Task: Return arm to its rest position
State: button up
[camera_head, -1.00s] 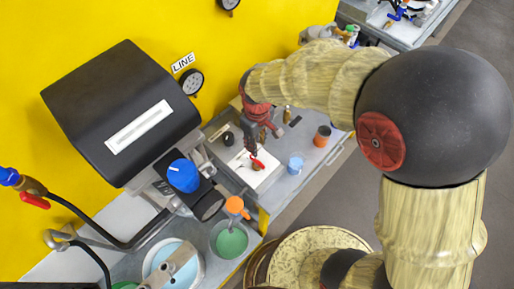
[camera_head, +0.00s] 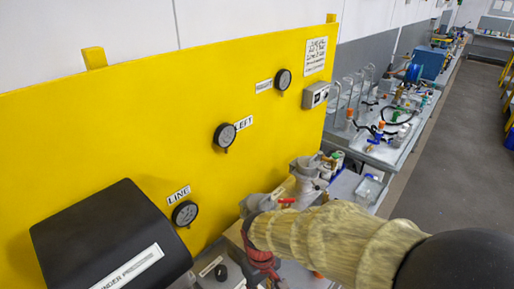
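My arm comes in from the bottom right as a pale, marbled link with a black joint, and reaches left toward the yellow panel. Its red wrist is at the lower middle, just in front of the panel's lower edge. My gripper (camera_head: 272,280) is at the bottom edge of the picture, below the red wrist. It is mostly cut off, so its fingers and anything between them cannot be made out.
The yellow panel (camera_head: 110,130) carries gauges, including the LINE gauge (camera_head: 185,213) and LEFT gauge (camera_head: 224,135). A black hood (camera_head: 105,235) stands lower left. Grey pipework with a red lever (camera_head: 285,201) stands behind my arm. A cluttered bench (camera_head: 400,140) runs back beside clear floor (camera_head: 440,190).

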jog(key=s+d+r+m+t+b, duration=0.3)
jog(key=s+d+r, duration=0.1)
jog(key=d+r, duration=0.3)
jog(key=s+d+r+m+t+b, duration=0.3)
jog(key=d+r, duration=0.4)
jog(key=d, duration=0.3)
jog(key=shift+s+d+r+m+b, duration=0.15)
jog(key=shift+s+d+m+b, duration=0.3)
jog(key=shift+s+m, duration=0.3)
jog(key=shift+a, duration=0.1)
